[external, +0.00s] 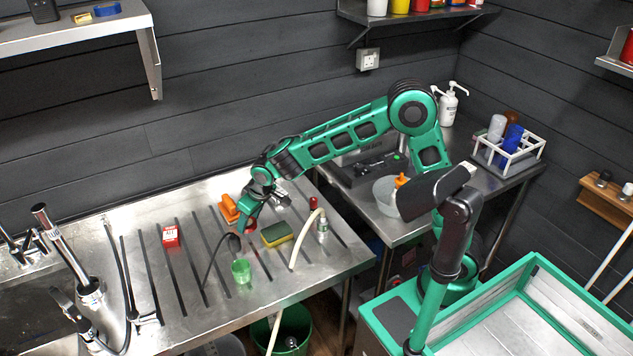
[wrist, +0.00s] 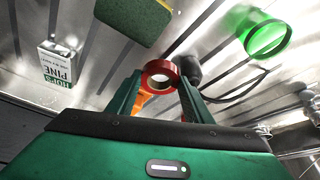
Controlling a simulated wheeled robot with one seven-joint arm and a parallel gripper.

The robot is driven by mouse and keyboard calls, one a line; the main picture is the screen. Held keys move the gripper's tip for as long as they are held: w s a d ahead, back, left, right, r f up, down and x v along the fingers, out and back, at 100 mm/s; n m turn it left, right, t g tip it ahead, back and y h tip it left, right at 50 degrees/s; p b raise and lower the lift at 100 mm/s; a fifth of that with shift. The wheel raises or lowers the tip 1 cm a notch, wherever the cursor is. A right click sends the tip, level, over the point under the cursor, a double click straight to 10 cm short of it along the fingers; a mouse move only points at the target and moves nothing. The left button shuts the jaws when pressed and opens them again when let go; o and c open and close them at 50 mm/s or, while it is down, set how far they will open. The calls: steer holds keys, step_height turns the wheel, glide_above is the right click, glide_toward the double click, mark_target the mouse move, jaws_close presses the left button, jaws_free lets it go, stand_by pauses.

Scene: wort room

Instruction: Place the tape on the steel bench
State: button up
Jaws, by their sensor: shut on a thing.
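The tape (wrist: 158,70) is a small red roll. In the wrist view it sits between the two fingertips of my gripper (wrist: 160,82), its hole facing the camera. My gripper (external: 249,224) is shut on it. In the external view a bit of the red tape (external: 251,226) shows at the fingertips, low over the steel bench (external: 330,262). The ribbed bench top (wrist: 100,65) fills the wrist view's background. I cannot tell whether the tape touches the bench.
Close around stand a green-yellow sponge (external: 276,234), a green cup (external: 241,271), a black corded piece (external: 234,243) and an orange object (external: 228,208). A hops packet (wrist: 58,73) is near. A red box (external: 171,237) stands left. A hose (external: 303,237) crosses the right part.

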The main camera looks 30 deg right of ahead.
mark_target(253, 234)
steer(key=shift+w+d+f, duration=0.35)
steer(key=shift+w+f, duration=0.05)
steer(key=shift+w, duration=0.1)
steer(key=shift+w+d+f, duration=0.3)
steer(key=shift+w+f, duration=0.05)
steer(key=shift+w, duration=0.15)
steer(key=shift+f, duration=2)
steer(key=o, duration=1.1)
steer(key=shift+f, duration=0.1)
steer(key=shift+o, duration=0.6)
steer(key=v, duration=1.2)
